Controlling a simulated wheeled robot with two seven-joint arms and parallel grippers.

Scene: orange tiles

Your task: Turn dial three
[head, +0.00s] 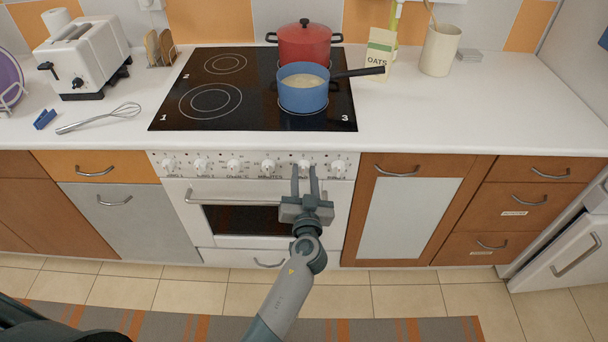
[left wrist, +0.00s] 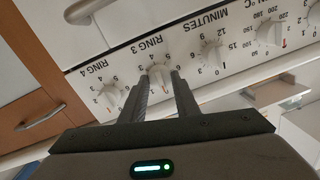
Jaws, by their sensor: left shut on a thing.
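Dial three, a white knob labelled RING 3 (left wrist: 158,77), is on the white oven panel. In the left wrist view, which looks at the panel upside down, it sits between my two finger tips. My left gripper (head: 305,170) reaches up to the panel in the head view, and its fingers (left wrist: 160,82) are shut on the knob. The fingers partly hide the knob in the head view. The RING 4 dial (head: 338,168) is just to the right and free of the fingers. My right gripper is not in view.
A blue saucepan (head: 303,96) stands on the front right ring, beside the printed 3, its handle pointing right. A red pot (head: 304,45) stands behind it. The oven handle (head: 235,198) runs below the dials. A whisk (head: 98,118) lies on the left counter.

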